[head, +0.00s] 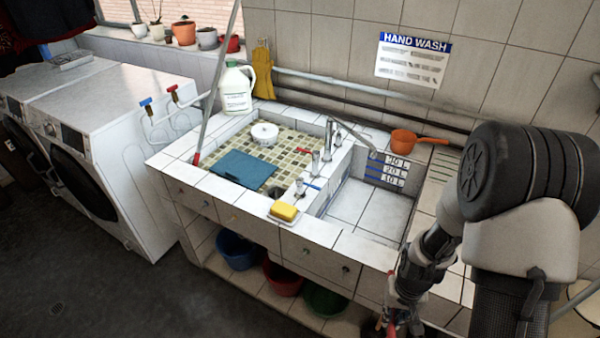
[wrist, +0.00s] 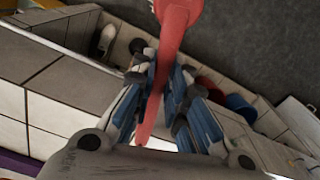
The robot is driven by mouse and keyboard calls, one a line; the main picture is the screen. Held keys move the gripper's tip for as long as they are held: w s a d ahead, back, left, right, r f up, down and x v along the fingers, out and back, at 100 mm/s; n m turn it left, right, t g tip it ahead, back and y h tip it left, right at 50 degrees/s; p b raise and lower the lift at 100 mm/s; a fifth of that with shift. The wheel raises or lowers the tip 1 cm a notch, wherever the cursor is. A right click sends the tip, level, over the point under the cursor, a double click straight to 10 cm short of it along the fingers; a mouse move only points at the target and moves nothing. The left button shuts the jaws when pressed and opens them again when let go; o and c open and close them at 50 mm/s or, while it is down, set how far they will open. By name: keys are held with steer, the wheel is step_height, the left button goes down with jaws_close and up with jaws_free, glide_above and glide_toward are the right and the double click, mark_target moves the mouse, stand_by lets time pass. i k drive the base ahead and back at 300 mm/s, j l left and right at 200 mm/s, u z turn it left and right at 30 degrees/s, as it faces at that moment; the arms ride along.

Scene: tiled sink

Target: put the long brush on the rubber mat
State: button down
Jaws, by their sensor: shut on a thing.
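My gripper (wrist: 160,80) is shut on a long smooth red piece (wrist: 177,22), which I take to be the long brush. It runs between the fingers and widens beyond them; no bristles can be made out. In the head view my gripper (head: 388,326) is low at the bottom edge, in front of the sink unit's right part, mostly cut off. Red bits show beside it. A flat dark blue sheet (head: 243,169), which looks like the rubber mat, lies in the front left of the left basin. Its top is bare, and my gripper is well away from it.
A yellow sponge (head: 285,211) lies on the front ledge. A white round container (head: 265,133) is in the left basin. Taps (head: 327,139) stand between the basins. A long pole (head: 215,85) leans at the left. An orange dipper (head: 404,138) sits behind the empty right basin (head: 362,211).

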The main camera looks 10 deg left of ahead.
mark_target(244, 168)
steer(key=j, duration=0.55)
steer(key=i+j, duration=0.15)
steer(key=j, duration=1)
steer(key=i, duration=0.05)
